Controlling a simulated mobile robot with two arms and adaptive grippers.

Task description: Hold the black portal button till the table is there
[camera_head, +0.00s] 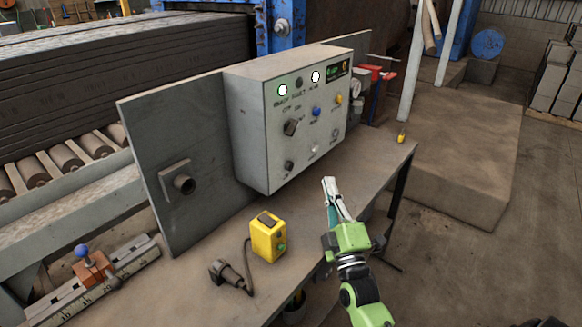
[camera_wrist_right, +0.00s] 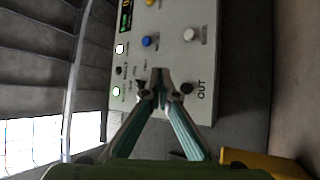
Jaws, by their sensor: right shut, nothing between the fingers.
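In the right wrist view, which is turned sideways, the black button (camera_wrist_right: 186,88) sits beside the lettering "OUT". My right gripper (camera_head: 329,182) is shut and empty, in front of and below the box face in the head view. In the wrist view its fingertips (camera_wrist_right: 160,78) overlap the panel near the black selector knob, to the left of the black button. No contact with the button shows. My left gripper is out of view.
A white button (camera_head: 313,150) and a blue button (camera_head: 316,111) are close to the black one. A ready lamp (camera_head: 282,90) glows green-white. A yellow pendant box (camera_head: 267,238) and a dark plug (camera_head: 232,276) lie on the bench (camera_head: 210,300).

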